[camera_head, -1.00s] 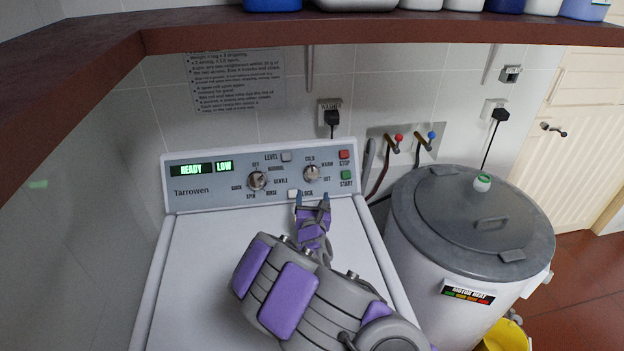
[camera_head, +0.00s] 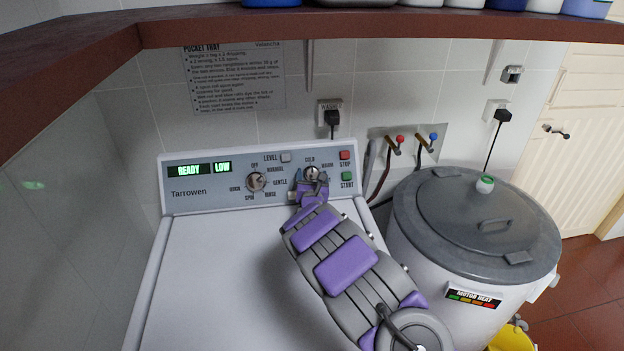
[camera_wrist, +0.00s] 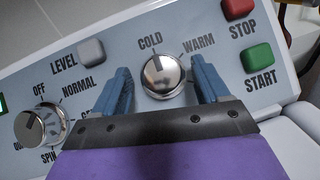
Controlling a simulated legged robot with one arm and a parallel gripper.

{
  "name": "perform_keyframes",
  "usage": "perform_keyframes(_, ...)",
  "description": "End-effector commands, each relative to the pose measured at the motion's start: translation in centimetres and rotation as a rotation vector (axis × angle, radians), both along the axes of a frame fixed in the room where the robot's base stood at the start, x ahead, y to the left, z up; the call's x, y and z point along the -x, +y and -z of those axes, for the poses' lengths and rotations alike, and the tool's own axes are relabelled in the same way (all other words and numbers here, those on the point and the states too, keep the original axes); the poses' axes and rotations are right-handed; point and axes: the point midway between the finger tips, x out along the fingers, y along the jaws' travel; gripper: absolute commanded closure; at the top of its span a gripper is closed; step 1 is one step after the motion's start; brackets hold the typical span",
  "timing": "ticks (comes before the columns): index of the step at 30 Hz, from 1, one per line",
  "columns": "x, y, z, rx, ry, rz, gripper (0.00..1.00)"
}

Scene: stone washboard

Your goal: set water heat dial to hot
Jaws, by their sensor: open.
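The water heat dial (camera_wrist: 162,75) is a round silver knob on the washer's control panel, with COLD and WARM printed around it. Its dark pointer mark points up, slightly left, toward COLD. The HOT label is hidden behind my gripper in the wrist view. In the head view the dial (camera_head: 312,174) sits on the right half of the panel, partly covered by my gripper (camera_head: 311,181). In the wrist view my gripper (camera_wrist: 163,85) is open, with one blue finger on each side of the dial and a small gap visible on both sides.
The cycle dial (camera_wrist: 38,126) is to the left, with the LEVEL button (camera_wrist: 92,52) above. The red STOP button (camera_wrist: 237,8) and green START button (camera_wrist: 257,57) are close on the right. A shelf (camera_head: 400,28) overhangs the washer. A lidded tub (camera_head: 470,215) stands at right.

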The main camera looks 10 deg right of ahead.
Motion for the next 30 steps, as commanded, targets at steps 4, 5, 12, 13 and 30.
perform_keyframes(4,-0.13,-0.07,-0.02,0.0,0.0,0.001,0.25)
perform_keyframes(5,-0.12,-0.07,-0.02,0.0,0.0,0.001,0.25)
perform_keyframes(12,-0.1,-0.07,0.0,0.0,0.0,0.001,0.37)
perform_keyframes(13,-0.1,-0.08,0.01,0.0,0.0,0.001,0.4)
perform_keyframes(30,-0.09,-0.04,0.0,-0.003,0.0,0.003,0.81)
